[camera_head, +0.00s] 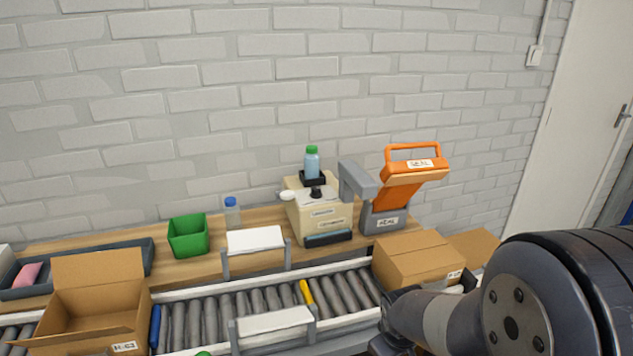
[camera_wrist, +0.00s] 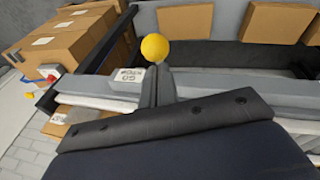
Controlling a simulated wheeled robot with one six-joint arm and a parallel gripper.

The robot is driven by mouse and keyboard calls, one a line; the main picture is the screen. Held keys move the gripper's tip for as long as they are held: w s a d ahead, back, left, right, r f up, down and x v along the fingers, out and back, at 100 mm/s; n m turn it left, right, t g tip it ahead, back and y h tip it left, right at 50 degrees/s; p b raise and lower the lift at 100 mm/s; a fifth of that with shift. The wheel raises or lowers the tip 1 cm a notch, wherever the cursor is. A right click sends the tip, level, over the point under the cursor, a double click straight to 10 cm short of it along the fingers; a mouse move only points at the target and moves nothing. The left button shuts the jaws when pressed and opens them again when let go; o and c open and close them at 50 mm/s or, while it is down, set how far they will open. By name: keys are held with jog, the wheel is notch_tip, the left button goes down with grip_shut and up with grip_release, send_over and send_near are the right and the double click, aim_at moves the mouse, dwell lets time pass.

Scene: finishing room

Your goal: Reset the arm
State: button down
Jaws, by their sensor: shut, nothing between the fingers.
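My arm (camera_head: 515,300) fills the lower right of the head view, bent over the right end of the conveyor area. Its big dark joint hides what lies behind it. In the wrist view my gripper (camera_wrist: 156,72) shows as two dark fingers close together, shut with nothing between them. A yellow ball-shaped knob (camera_wrist: 155,47) appears just beyond the fingertips. I cannot tell whether they touch it. A grey rail with a small label (camera_wrist: 130,75) runs behind the fingers.
A roller conveyor (camera_head: 225,305) runs along a wooden bench. An open carton (camera_head: 95,290) stands at left, closed cartons (camera_head: 415,258) at right. A green bin (camera_head: 188,236), a cream machine (camera_head: 318,213) and an orange-handled sealer (camera_head: 405,190) stand behind. More cartons (camera_wrist: 75,40) show in the wrist view.

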jog(key=shift+s+d+f, duration=0.25)
jog(key=shift+f, duration=0.35)
jog(key=w+a+r+g+p, duration=0.1)
jog(key=w+a+r+p, duration=0.1)
jog(key=r, duration=0.5)
jog(key=w+a+r+g+p, duration=0.2)
jog(key=w+r+p, duration=0.2)
jog(key=r, duration=0.3)
jog(key=shift+a+h, duration=0.2)
jog(key=shift+h, duration=0.2)
